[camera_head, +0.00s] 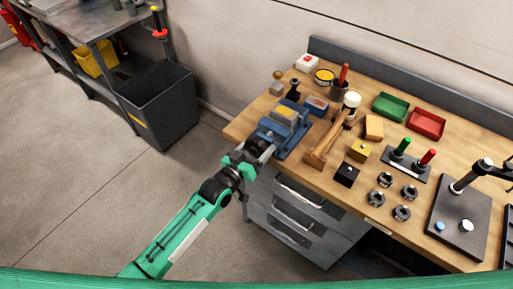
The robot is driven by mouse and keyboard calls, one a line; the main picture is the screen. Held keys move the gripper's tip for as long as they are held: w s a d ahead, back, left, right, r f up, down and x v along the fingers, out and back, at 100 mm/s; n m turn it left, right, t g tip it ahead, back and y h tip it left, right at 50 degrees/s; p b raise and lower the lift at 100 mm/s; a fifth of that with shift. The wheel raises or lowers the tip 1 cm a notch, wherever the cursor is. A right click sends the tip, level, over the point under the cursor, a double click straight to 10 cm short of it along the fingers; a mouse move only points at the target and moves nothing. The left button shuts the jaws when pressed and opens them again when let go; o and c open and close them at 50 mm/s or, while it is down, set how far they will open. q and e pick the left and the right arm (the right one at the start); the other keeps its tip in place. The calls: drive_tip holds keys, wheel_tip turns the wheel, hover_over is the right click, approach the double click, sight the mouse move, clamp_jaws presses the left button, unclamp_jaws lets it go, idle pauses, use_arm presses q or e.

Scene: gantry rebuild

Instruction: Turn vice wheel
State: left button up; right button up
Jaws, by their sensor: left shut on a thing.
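A blue vice (281,132) is mounted near the left front corner of the wooden workbench. A yellowish block (285,114) sits at the vice's top, seemingly between its jaws. My left gripper (262,150) reaches up to the front of the vice, over the bench's front edge. It is shut on the vice wheel, which is mostly hidden behind the fingers and wrist. My right gripper does not show.
A mallet (329,142) lies right of the vice. Black, yellow and orange blocks, green (391,107) and red (426,123) trays and several metal rings stand farther right. A dark bin (160,99) stands on the floor at left. Drawers (295,218) lie below the benchtop.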

use_arm(q)
drive_tip(key=shift+f+n, duration=0.1)
drive_tip(key=shift+n, duration=0.5)
drive_tip(key=o, duration=0.8)
drive_tip(key=shift+o, duration=1)
drive_tip(key=b+v, duration=0.3)
drive_tip(key=v, duration=1.1)
